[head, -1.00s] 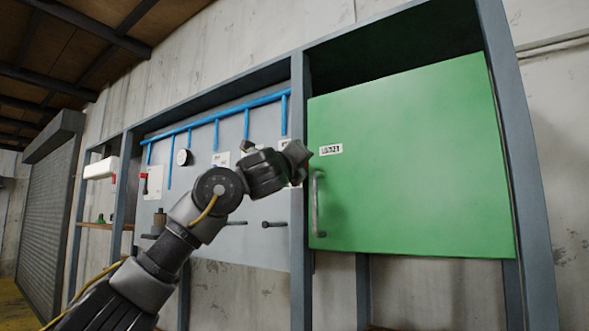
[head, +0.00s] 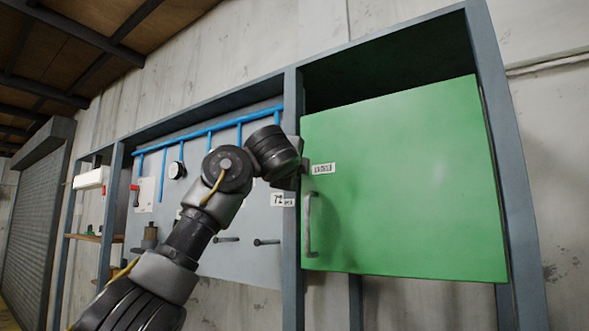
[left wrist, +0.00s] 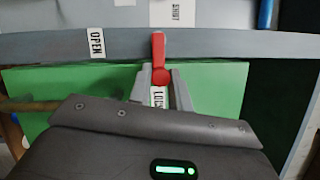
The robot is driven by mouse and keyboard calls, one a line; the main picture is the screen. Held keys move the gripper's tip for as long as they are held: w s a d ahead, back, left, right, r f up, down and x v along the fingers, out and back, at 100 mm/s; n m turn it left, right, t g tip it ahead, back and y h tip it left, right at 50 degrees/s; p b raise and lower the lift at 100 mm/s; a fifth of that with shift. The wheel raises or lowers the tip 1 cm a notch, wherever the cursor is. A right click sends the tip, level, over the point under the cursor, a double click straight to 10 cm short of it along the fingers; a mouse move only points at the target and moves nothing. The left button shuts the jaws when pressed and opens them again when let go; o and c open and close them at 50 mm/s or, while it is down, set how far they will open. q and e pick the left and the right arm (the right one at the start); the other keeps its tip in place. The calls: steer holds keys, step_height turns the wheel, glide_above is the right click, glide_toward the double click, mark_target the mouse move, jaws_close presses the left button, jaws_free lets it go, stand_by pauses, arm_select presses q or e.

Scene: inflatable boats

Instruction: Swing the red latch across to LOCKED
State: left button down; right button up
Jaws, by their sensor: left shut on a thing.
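In the left wrist view the red latch (left wrist: 159,58) reaches from the grey frame post (left wrist: 210,46) to the edge of the green door (left wrist: 95,78). Its rounded end lies between the fingertips of my left gripper (left wrist: 159,80), which is shut on it. The white LOCKED label (left wrist: 159,97) shows just below that end, between the fingers. The OPEN label (left wrist: 96,43) is on the post to the left. In the head view the wrist hides the latch; the green door (head: 400,190) stands beside the post. My right gripper is not in view.
The door has a grey vertical handle (head: 308,225) below the label. Left of the post is a grey panel with blue pipes (head: 210,130), a round gauge (head: 176,170) and pegs (head: 265,242). A roller shutter (head: 38,205) is farther left.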

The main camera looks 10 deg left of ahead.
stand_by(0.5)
arm_select(q)
steer(key=c, duration=1.3)
jaws_free()
steer(key=shift+a, duration=0.1)
steer(key=s+b, duration=0.8)
steer(key=s, duration=0.2)
steer(key=shift+s+f, duration=0.4)
